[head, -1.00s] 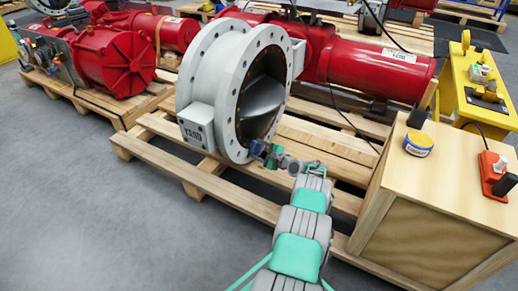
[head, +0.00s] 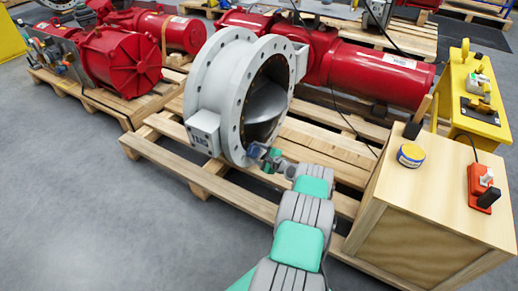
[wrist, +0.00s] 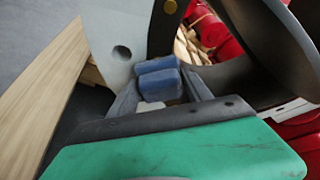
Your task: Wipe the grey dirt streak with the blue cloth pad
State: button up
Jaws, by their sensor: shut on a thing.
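My gripper (head: 262,156) is at the lower right rim of the big grey valve (head: 208,95), at the front of its round opening. In the wrist view my gripper (wrist: 163,98) is shut on the blue cloth pad (wrist: 158,80), which sits between the two fingers. The pad is close to the grey flange (wrist: 118,30) and its dark inner edge; I cannot tell whether it touches. The pad also shows as a small blue patch in the head view (head: 254,151). I cannot make out the grey dirt streak in either view.
The valve stands on a wooden pallet (head: 165,150) with a red actuator (head: 375,68) behind. A wooden crate (head: 440,180) at right bears a round tin (head: 411,155) and a red device (head: 483,185). Grey floor is free at front left.

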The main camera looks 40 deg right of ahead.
jog(key=shift+w+a+r, duration=0.15)
jog(key=shift+a+r, duration=0.05)
jog(key=shift+a, duration=0.05)
jog(key=shift+s+d, duration=0.1)
jog(key=shift+s, duration=0.1)
jog(key=s, duration=0.1)
jog(key=s+d, duration=0.1)
jog(key=s, duration=0.1)
jog(key=s+d+b, duration=0.1)
jog(key=s, duration=0.1)
jog(key=shift+s+d+f, duration=0.1)
jog(key=shift+s+f, duration=0.05)
jog(key=shift+s, duration=0.1)
jog(key=shift+s, duration=0.1)
jog(key=s, duration=0.1)
jog(key=s+d+b, duration=0.1)
jog(key=shift+s, duration=0.3)
